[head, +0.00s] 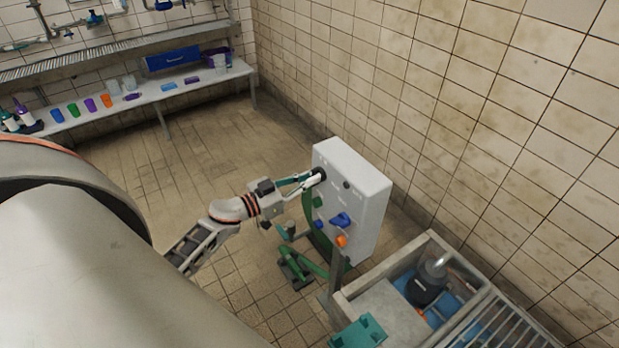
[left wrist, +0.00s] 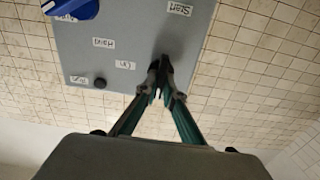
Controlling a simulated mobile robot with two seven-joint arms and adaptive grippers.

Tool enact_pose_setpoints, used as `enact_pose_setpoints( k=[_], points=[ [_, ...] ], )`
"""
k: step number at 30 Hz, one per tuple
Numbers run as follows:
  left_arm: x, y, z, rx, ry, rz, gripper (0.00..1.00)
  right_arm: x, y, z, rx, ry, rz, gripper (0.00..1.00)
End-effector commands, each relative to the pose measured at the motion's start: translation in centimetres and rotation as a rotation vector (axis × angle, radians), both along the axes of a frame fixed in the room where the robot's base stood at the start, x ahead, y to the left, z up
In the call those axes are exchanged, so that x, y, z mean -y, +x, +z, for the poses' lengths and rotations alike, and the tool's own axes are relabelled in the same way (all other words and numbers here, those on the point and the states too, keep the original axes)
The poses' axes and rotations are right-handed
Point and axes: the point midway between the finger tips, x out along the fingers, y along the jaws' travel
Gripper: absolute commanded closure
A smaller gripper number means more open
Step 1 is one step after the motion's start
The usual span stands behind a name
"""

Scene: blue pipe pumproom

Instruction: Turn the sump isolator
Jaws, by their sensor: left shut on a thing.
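A grey-white control box (head: 352,205) stands upright on the floor near the right wall. Its face has a blue rotary handle (head: 341,219), small green and orange fittings, and black knobs. None is readably marked as the sump isolator. My left gripper (head: 310,180) is at the upper left of this face, shut on a dark fitting (head: 320,174). In the left wrist view the gripper's fingertips (left wrist: 160,88) are together at a dark shape against the panel (left wrist: 130,40). The blue handle (left wrist: 72,8) is at the top left there. My right gripper is not in view.
A sump pit with a concrete rim (head: 375,285), a black pump (head: 427,285) and a grating (head: 490,322) lies right of the box. Green pipework (head: 298,262) is at its foot. A bench (head: 150,97) with coloured cups stands at the back. The middle floor is clear.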

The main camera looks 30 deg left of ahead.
Motion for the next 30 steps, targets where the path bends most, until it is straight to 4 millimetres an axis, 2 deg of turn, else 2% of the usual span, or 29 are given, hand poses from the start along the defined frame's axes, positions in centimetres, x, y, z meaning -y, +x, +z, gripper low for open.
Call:
enact_pose_setpoints(
  k=[8, 19, 30],
  points=[
    [0.08, -0.07, 0.0, 0.062, 0.152, 0.0, 1.0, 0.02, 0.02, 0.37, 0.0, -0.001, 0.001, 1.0],
    [0.27, -0.15, -0.15, 0.194, 0.469, -0.001, 1.0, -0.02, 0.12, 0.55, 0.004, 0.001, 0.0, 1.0],
    [0.42, -0.21, -0.39, 0.329, 0.795, -0.002, 1.0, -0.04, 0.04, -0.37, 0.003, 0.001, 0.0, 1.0]
  ],
)
